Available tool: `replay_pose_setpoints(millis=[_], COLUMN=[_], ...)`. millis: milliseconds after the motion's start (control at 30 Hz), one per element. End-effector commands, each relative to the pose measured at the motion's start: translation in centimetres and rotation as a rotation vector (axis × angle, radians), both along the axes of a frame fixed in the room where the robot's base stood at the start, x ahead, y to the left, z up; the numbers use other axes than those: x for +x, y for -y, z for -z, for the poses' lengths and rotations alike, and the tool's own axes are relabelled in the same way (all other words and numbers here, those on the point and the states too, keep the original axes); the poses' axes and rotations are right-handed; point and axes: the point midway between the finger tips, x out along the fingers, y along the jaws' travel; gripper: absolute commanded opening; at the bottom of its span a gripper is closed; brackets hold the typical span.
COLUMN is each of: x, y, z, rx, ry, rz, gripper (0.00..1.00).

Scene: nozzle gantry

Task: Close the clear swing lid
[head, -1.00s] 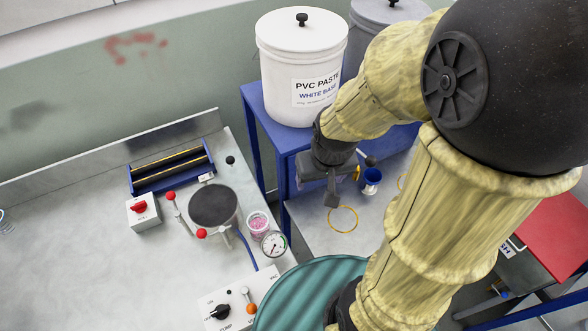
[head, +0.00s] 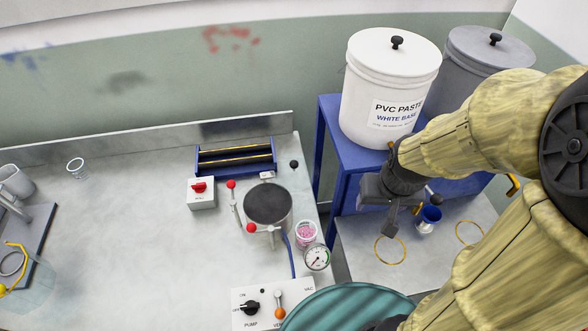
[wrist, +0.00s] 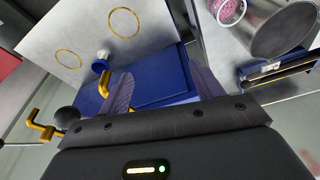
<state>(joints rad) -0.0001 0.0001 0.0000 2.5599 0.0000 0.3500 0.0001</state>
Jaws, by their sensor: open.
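No clear swing lid can be made out for certain. A pale, see-through bluish piece (head: 32,288) shows at the lower left edge of the head view, partly cut off, beside a yellow bent rod; I cannot tell if it is the lid. A round metal pot (head: 268,204) with a dark top stands at the bench's right side, and its metal side shows in the wrist view (wrist: 283,28). My gripper (head: 391,214) is open and empty, over the lower table right of the bench, apart from the pot. In the wrist view its fingers (wrist: 163,88) stand apart with nothing between them.
Blue stand (head: 330,150) carries a white paste bucket (head: 385,85) and a grey bucket (head: 487,65). A pressure gauge (head: 317,257), pink cup (head: 306,234), red-knobbed levers and pump panel (head: 262,303) crowd the pot. The bench's left middle is clear.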

Motion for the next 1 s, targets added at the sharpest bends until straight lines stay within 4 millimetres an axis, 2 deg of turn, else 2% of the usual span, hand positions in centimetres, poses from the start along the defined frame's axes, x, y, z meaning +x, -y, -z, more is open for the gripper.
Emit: replay_pose_setpoints(millis=[33,167,300,333,500,600,700,833,1000], x=[0.1,1.7,6.0,7.2,13.6,16.7,18.9,20.3,20.5], y=[-0.1,-0.8,-3.3,-4.1,-9.8,-13.7,-17.1,-19.6,-19.9], z=[0.0,-0.3,-0.9,-1.1,-1.4,-1.3,-1.0,-0.8,-0.7], rx=[0.0,0.0,-0.002,-0.002,-0.003,-0.001,0.0,0.003,0.003], ry=[0.0,0.003,0.012,0.015,0.037,0.052,0.065,0.077,0.08], rz=[-0.001,-0.01,-0.031,-0.036,-0.061,-0.072,-0.077,-0.077,-0.075], gripper=[0.55,0.29,0.02,0.0,0.0,0.0,0.0,0.0,0.0])
